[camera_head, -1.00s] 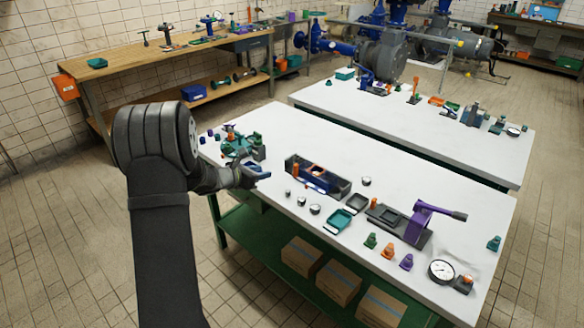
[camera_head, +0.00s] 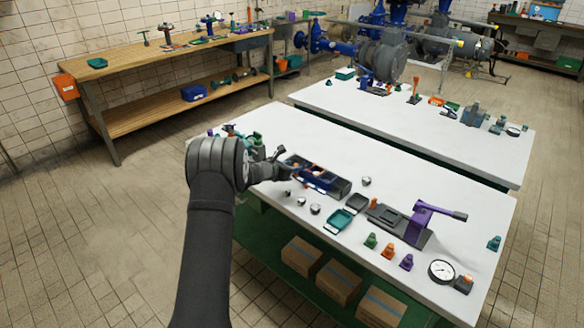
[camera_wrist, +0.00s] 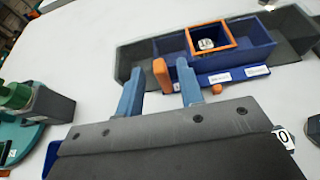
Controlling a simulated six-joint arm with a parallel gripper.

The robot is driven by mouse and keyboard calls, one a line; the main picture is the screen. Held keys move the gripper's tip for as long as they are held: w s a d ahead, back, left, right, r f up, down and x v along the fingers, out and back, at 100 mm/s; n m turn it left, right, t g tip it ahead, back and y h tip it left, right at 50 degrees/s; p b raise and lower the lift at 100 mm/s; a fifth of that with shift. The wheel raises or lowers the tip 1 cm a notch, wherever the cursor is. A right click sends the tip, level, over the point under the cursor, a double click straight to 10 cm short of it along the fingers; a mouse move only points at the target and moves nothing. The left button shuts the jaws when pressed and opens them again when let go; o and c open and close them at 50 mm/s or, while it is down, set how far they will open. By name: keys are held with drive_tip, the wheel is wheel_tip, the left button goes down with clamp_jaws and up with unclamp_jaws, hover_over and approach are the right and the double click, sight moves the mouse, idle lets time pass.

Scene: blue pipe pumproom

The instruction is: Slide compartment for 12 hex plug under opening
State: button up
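A long dark grey trough (camera_head: 336,184) stands on the white table; it also fills the upper part of the wrist view (camera_wrist: 295,35). Inside it is a blue compartment slider (camera_wrist: 255,52) with labels on its front. An orange square frame (camera_wrist: 228,35) marks the opening, with a silver plug (camera_wrist: 206,44) visible inside it. An upright orange tab (camera_wrist: 162,76) is at the slider's near left side. My gripper (camera_wrist: 160,70) is open, its blue fingertips on either side of the tab in the picture; I cannot tell whether they touch it. In the head view my gripper (camera_head: 284,160) is at the trough's left end.
A green-and-grey fixture (camera_wrist: 45,110) stands close on the left in the wrist view.

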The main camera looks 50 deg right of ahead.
drive_tip(key=shift+d, duration=0.2)
clamp_jaws()
drive_tip(key=shift+s+f, duration=0.15)
drive_tip(key=shift+s, duration=2.7)
unclamp_jaws()
drive_tip(key=shift+s, duration=0.1)
